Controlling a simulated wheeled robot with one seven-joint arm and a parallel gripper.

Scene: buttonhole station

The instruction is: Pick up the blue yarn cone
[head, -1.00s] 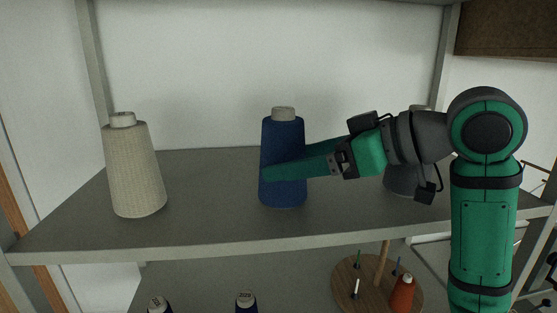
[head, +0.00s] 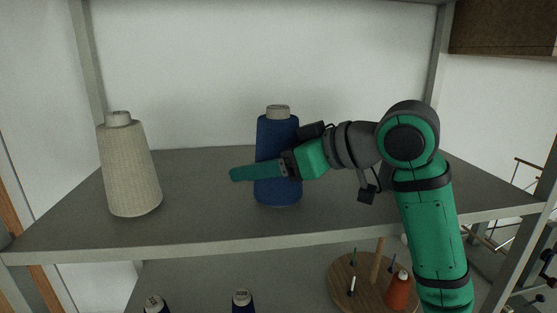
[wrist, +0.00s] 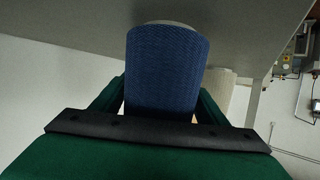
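The blue yarn cone (head: 278,138) stands upright on the grey upper shelf, with its pale tip showing. My gripper (head: 240,173) is level with the cone's middle, coming from the right. One finger crosses in front of the cone and reaches past its left side. In the wrist view the blue cone (wrist: 166,72) lies between the two fingers of my gripper (wrist: 165,100), with small gaps showing between it and the fingers near the palm. The gripper looks open around it. Fingertip contact is hidden behind the cone.
A cream cone (head: 130,170) stands on the shelf (head: 205,220) to the left, with free room between it and the blue cone. Below, a round wooden rack (head: 342,290) holds an orange spool (head: 398,291), and dark spools (head: 243,302) stand to its left.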

